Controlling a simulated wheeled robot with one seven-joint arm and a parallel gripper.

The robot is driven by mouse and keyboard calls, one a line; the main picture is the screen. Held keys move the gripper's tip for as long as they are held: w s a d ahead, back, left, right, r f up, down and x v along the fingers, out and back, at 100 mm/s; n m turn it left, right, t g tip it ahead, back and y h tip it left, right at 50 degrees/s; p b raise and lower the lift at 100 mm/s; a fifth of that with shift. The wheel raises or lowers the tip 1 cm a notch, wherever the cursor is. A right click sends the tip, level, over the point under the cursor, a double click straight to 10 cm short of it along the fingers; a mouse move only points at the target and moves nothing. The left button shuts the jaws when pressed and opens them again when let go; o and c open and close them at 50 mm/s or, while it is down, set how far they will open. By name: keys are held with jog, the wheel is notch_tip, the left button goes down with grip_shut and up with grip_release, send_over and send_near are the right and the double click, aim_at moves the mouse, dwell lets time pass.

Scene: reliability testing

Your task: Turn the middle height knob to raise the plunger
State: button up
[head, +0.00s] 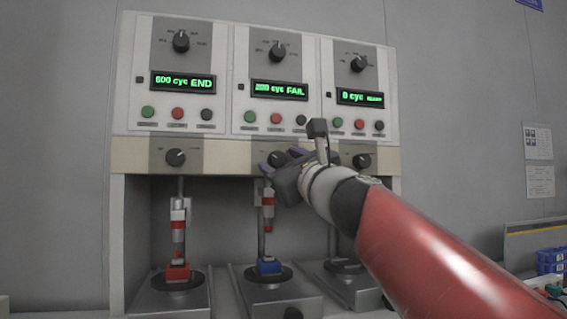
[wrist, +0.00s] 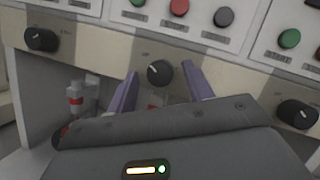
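The middle height knob (head: 277,159) is a round black dial on the beige strip below the middle panel. In the wrist view the knob (wrist: 160,73) sits between and a little beyond the two purple fingertips. My gripper (wrist: 158,82) is open, one finger on each side of the knob; I cannot tell whether either touches it. In the head view my gripper (head: 281,168) is at the middle station and partly covers the strip. The middle plunger (head: 268,204), with white and red parts, hangs above a blue block (head: 268,266) on a round dark plate.
The left height knob (head: 175,157) and right height knob (head: 361,161) flank the middle one. Coloured buttons (head: 276,118) sit above the strip. The middle display (head: 279,90) reads "200 cyc FAIL". The left plunger (head: 178,222) stands over a red block (head: 177,272). My arm hides much of the right station.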

jog(key=shift+s+f, duration=0.1)
jog(key=shift+s+d+f, duration=0.15)
jog(key=shift+s+d, duration=0.05)
jog(key=shift+s, duration=0.1)
jog(key=b+v, duration=0.2)
jog(key=v, duration=0.4)
jog(key=shift+s+d, duration=0.2)
jog(key=shift+s, duration=0.15)
jog(key=shift+f, duration=0.1)
